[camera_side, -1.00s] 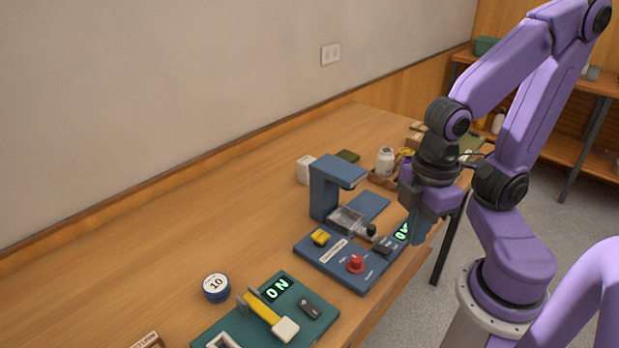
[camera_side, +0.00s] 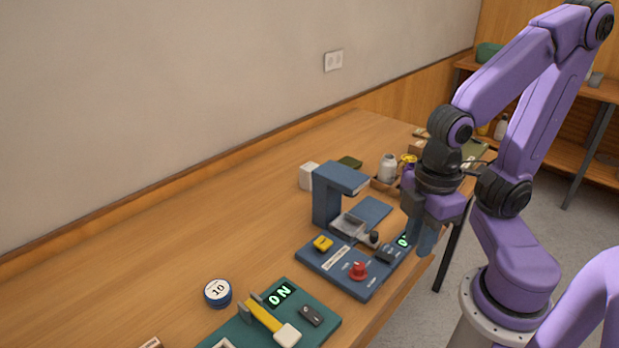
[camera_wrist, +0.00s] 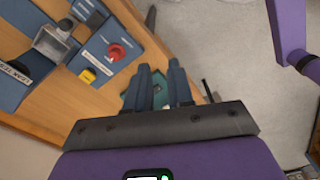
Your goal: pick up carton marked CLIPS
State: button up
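My gripper (camera_side: 424,238) hangs in the side view at the right edge of the bench, beside the blue device panel. No carton with readable CLIPS lettering shows. A small carton (camera_side: 151,343) is cut off at the bottom edge of the side view, its print unreadable. A plain white box (camera_side: 308,176) stands behind the blue device. My arm partly hides the small things at the far end of the bench.
The blue device (camera_side: 327,200) has a red knob (camera_side: 357,271) and a yellow button (camera_side: 323,243). A green board (camera_side: 322,323) with a yellow-handled lever is nearer. A round tin (camera_side: 217,293) marked 10 sits left. A white jar (camera_side: 388,167) stands farther back. Bare wood lies along the wall.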

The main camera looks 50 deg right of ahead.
jog(key=o, duration=0.9)
jog(key=w+a+r+m, duration=0.1)
jog(key=w+a+m, duration=0.15)
jog(key=w, duration=0.35)
jog(key=w+a+r+m, duration=0.2)
jog(key=w+m, duration=0.2)
jog(key=w, duration=0.2)
jog(key=w+d+m, duration=0.3)
jog(key=w+m, duration=0.6)
jog(key=w, duration=0.7)
jog(key=m, duration=1.5)
send_over(311, 166)
notch_tip(311, 166, down, 4)
notch_tip(311, 166, down, 11)
jog(key=shift+f, duration=0.1)
jog(key=shift+a+f, duration=0.2)
jog(key=shift+f, duration=2.55)
